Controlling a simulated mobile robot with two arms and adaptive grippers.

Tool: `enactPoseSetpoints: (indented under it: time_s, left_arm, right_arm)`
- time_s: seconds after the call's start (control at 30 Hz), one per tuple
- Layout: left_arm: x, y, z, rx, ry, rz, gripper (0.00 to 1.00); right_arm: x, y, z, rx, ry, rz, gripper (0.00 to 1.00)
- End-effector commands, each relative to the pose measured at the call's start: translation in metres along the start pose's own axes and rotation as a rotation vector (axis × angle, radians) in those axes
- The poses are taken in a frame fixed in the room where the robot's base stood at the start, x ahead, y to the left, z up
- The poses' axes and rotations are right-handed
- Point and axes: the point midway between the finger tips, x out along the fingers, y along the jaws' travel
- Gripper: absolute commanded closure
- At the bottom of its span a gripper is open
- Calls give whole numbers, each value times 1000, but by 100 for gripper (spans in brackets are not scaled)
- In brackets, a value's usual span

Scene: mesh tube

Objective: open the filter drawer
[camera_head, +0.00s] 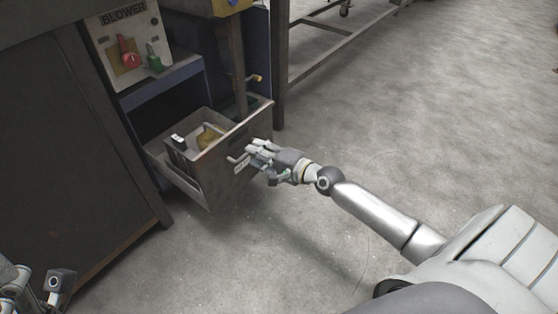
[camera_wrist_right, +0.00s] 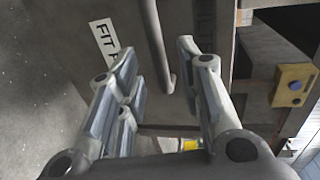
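The filter drawer (camera_head: 216,172) is a grey metal box, pulled well out of the blue cabinet, with its inside showing. Its front has a bar handle (camera_head: 238,159) and a white label (camera_wrist_right: 104,41). My right gripper (camera_head: 252,152) is at the handle. In the right wrist view the handle (camera_wrist_right: 158,45) runs between the two fingers of my right gripper (camera_wrist_right: 158,62). The fingers are spread, with visible gaps to the bar. Part of my left arm (camera_head: 40,285) shows at the lower left; the state of its gripper is unclear.
A panel marked BLOWER (camera_head: 127,45) with a red and a green knob is above the drawer. Inside the drawer are a dark item and a yellowish item (camera_head: 209,137). A dark cabinet (camera_head: 65,150) stands left.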

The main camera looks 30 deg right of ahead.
Motion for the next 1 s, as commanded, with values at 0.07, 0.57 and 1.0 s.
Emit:
enactPoseSetpoints:
  time_s: [0.07, 0.57, 1.0]
  left_arm:
    - [0, 0, 0, -1, -1, 1, 44]
    - [0, 0, 0, -1, -2, 2, 44]
    - [-1, 0, 0, -1, -2, 2, 44]
  right_arm:
    - [-14, 2, 0, -2, 0, 4, 66]
    - [-86, 2, 0, -3, -1, 5, 66]
    - [-101, 0, 0, 0, 0, 1, 66]
